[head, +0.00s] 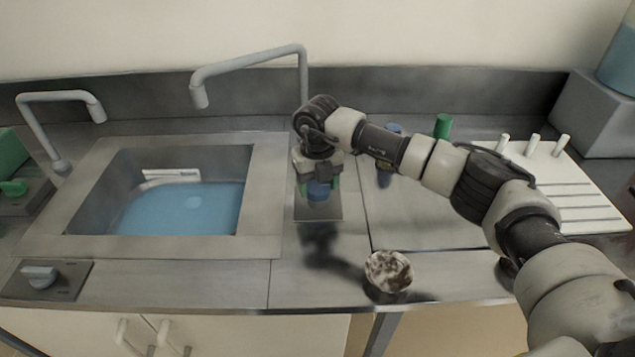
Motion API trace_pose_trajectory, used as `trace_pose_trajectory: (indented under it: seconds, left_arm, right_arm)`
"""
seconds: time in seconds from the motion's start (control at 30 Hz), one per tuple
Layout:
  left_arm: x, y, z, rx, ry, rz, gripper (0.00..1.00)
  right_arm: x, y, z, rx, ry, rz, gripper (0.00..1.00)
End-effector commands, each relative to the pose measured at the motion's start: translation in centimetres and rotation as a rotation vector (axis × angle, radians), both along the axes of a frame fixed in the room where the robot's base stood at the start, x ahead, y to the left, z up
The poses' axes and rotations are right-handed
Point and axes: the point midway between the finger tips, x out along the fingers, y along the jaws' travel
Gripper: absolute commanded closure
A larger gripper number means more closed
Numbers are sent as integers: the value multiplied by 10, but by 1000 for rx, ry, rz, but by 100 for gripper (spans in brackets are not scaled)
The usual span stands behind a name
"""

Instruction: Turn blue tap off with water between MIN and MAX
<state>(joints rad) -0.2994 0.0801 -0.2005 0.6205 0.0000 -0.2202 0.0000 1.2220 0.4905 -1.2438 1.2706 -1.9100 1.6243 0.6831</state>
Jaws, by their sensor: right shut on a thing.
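A blue tap knob (319,190) stands on a small dark plate (320,211) right of the sink. My right gripper (318,182) points down over it and is shut on it, its fingers on either side. The sink (262,200) holds blue water (180,210). A white level label (171,175) is on the sink's back wall, with the water surface close below it. The MIN and MAX marks are too small to read. A grey spout (250,62) reaches over the sink from behind the knob. My left gripper is not in view.
A second spout (60,100) stands left of the sink. A grey knob (39,276) is at the front left. A speckled cup (388,272) sits near the front edge. A green-capped item (442,127) and a white peg rack (560,180) are at the right.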

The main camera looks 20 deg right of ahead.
Motion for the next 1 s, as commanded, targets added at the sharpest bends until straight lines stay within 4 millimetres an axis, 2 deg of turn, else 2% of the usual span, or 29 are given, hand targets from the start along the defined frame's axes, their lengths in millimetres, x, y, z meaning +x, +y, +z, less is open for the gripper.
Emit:
trace_pose_trajectory:
  seconds: [0.3,0.83,0.87,1.0]
  left_arm:
    - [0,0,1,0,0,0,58]
    - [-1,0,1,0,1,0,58]
    - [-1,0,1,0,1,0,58]
    - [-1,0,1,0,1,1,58]
  right_arm:
    - [0,-1,0,-2,0,-117,63]
    - [0,-1,0,-1,0,-140,63]
    - [0,-1,0,-1,0,-140,36]
    - [0,-1,0,0,0,-139,15]
